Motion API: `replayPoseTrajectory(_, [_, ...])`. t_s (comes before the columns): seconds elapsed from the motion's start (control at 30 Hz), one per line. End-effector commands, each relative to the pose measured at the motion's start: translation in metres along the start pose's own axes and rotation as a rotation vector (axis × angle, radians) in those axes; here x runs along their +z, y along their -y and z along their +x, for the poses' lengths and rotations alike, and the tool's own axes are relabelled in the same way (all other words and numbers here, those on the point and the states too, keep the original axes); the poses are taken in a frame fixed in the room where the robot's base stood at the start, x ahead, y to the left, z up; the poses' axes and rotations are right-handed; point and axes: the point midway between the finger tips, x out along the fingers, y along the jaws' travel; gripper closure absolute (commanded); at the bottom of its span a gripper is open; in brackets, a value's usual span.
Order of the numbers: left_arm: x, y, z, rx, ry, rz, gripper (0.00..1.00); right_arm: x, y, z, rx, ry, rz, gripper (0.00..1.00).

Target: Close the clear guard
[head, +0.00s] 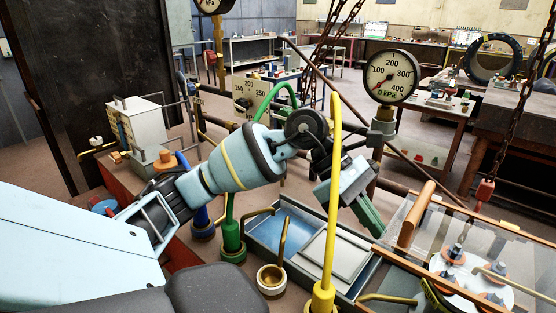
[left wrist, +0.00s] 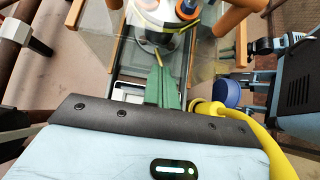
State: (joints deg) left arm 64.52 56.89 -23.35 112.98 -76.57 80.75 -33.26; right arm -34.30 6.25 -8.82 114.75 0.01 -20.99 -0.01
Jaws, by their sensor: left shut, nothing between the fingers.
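The clear guard (head: 462,226) is at the lower right of the head view, a see-through panel with orange-brown edging. A thick orange-brown bar (head: 415,214) stands at its left side. Beside and partly behind the panel is a pale round flange (head: 478,285) with several orange-based bolts. I cannot tell the guard's exact angle. My left gripper (head: 375,228) is shut and empty, its green fingers pointing down just left of the bar, with a small gap apparent. In the left wrist view the green fingers (left wrist: 161,75) point toward the flange. My right gripper does not show clearly.
A yellow pipe (head: 334,190) rises in front of my left wrist. A blue-grey tray (head: 262,238) lies below it. Green pipe (head: 231,235), a brass cup (head: 271,280) and a pressure gauge (head: 390,77) stand nearby. A chain with a red block (head: 485,192) hangs at right.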

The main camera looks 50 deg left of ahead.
Motion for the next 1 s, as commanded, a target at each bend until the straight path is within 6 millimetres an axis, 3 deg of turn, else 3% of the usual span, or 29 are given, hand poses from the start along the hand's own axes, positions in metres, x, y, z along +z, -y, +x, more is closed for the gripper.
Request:
replayPoseTrajectory(0.47, [0.004, -0.001, 0.001, 0.002, 0.0, 0.001, 1.0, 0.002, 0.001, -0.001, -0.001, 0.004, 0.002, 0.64])
replayPoseTrajectory(1.0, [0.004, 0.0, -0.069, 0.002, -0.001, 0.0, 1.0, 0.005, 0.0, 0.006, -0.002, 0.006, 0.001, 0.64])
